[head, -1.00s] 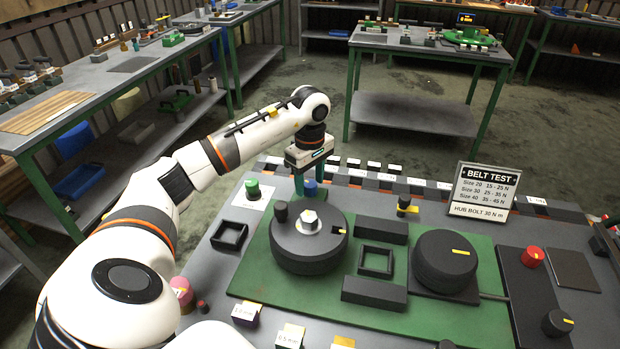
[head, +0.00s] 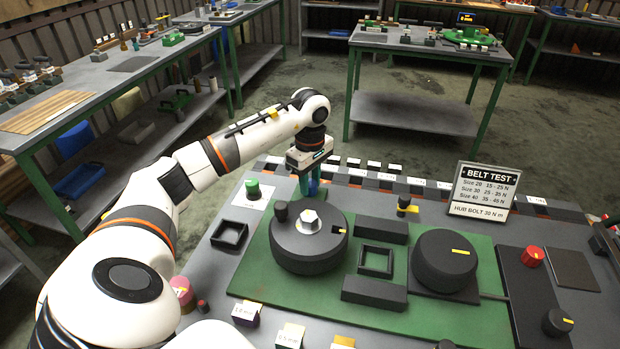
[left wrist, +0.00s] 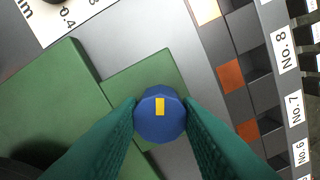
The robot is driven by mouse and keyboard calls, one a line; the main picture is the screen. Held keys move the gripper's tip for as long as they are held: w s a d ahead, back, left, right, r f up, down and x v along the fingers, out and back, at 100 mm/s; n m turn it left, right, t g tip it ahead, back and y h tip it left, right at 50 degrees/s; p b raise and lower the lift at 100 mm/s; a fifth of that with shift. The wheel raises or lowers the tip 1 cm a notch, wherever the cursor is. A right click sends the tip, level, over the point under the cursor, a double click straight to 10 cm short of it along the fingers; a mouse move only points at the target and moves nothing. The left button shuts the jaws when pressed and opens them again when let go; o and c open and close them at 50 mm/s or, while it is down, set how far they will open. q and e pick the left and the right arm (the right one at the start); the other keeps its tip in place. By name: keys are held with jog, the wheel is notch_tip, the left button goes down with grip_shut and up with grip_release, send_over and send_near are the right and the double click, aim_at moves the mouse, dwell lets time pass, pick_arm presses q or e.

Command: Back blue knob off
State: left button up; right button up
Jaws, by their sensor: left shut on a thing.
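The blue knob (left wrist: 159,128) with a yellow mark on its top sits between the green fingers of my left gripper (left wrist: 160,118) in the left wrist view. The fingers touch it on both sides, and the gripper is shut on it. In the head view my left gripper (head: 309,183) points straight down behind the large black round pulley (head: 308,243). Only a sliver of the blue knob (head: 315,187) shows there between the fingers. I cannot tell whether its base is lifted off the surface.
A green knob (head: 253,189) stands on a white card left of the gripper. A black post with a yellow mark (head: 404,205) stands to its right. A row of labelled compartments (head: 385,179) runs along the back edge. The belt test sign (head: 485,188) stands at the right.

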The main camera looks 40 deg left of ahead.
pick_arm(q)
jog(key=n, duration=0.5)
jog(key=shift+n, duration=0.4)
jog(key=n, duration=0.5)
jog(key=shift+p, duration=0.3)
jog(key=n, duration=0.5)
jog(key=shift+r+n, duration=0.1)
jog(key=shift+n, duration=0.3)
jog(key=shift+n+p, duration=0.45)
jog(key=shift+n, duration=1.85)
jog(key=o, duration=1)
